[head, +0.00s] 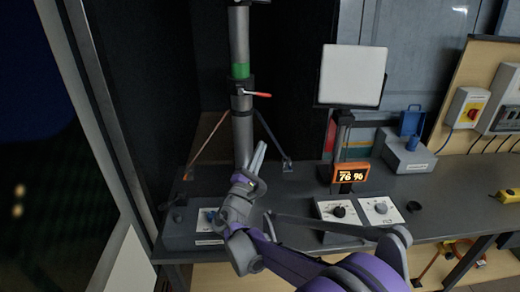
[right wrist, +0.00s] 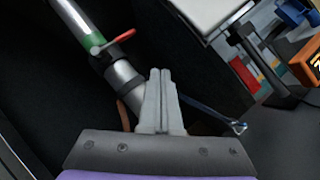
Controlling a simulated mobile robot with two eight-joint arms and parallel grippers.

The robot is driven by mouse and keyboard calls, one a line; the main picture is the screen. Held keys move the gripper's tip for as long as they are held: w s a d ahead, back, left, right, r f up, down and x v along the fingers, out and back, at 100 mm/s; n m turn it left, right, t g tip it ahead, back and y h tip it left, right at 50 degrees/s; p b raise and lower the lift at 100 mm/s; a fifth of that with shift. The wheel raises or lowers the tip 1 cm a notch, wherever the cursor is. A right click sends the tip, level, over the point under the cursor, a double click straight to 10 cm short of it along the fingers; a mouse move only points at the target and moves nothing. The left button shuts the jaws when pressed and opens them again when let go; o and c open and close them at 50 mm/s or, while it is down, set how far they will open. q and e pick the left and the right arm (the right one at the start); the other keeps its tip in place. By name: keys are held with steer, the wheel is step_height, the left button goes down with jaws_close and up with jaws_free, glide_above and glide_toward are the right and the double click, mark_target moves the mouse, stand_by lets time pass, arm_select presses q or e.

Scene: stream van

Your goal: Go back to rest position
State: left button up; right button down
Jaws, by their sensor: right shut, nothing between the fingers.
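My right gripper (head: 259,157) is shut and empty above the grey bench, in front of the foot of the vertical pole. Its two fingers also show pressed together in the right wrist view (right wrist: 160,100). The grey pole (head: 241,135) has a green band and a red-handled clamp lever (head: 257,94). In the right wrist view the pole (right wrist: 125,80) and red lever (right wrist: 124,36) lie beyond the fingers; I cannot tell the exact gap. My left gripper is not in view.
On the grey bench (head: 440,205) stand a grey box with a blue top (head: 407,160), dial panels (head: 339,212), an orange display (head: 350,173) and a white panel on a stand (head: 352,75). A yellow object (head: 508,196) lies at the right. A dark opening is at the left.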

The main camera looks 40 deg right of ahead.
steer(key=shift+s, duration=0.15)
steer(key=s+a+f+m+g+y+p, duration=0.25)
steer(key=s+f+m+g+y, duration=0.5)
steer(key=s+f, duration=0.5)
steer(key=s+a+f+m+y, duration=0.3)
steer(key=s+a+f+y, duration=0.1)
steer(key=a, duration=0.5)
steer(key=s+a+f+m+y, duration=0.3)
steer(key=s+a+m+y, duration=0.1)
steer(key=s+a+y, duration=0.3)
steer(key=s+a, duration=0.2)
steer(key=a, duration=0.1)
steer(key=shift+s+f+p, duration=0.2)
steer(key=shift+f+p, duration=0.15)
steer(key=shift+p, duration=0.05)
steer(key=c, duration=1.5)
jaws_free()
steer(key=shift+t+y, duration=0.25)
steer(key=shift+c, duration=0.2)
